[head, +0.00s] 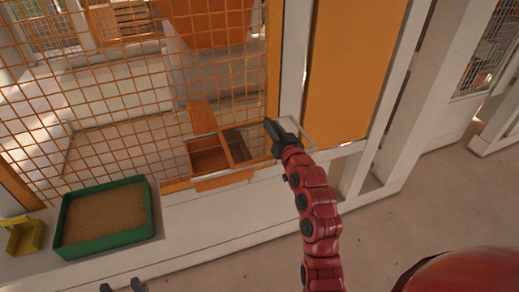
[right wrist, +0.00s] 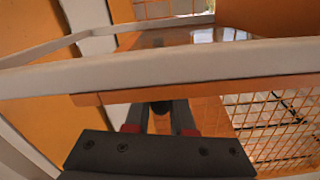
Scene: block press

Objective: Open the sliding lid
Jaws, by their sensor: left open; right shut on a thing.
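An orange box (head: 208,158) is set in the ledge beside the mesh wall, and its left compartment shows uncovered. The sliding lid (head: 308,134) looks like a clear panel with a pale frame, and it sticks out to the right of the box. My right gripper (head: 272,129) is at the lid's near side, shut on it; the exact grip is partly hidden. In the right wrist view the fingers (right wrist: 160,118) close on a small dark part below the pale frame bar. My left gripper (head: 122,287) is open and empty at the bottom edge, only its fingertips showing.
A green tray (head: 147,207) of brown grains and a yellow bin (head: 25,236) stand on the ledge at the left. An orange wire mesh (head: 100,110) rises behind. White posts (head: 293,60) and an orange panel (head: 355,70) stand near my right gripper.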

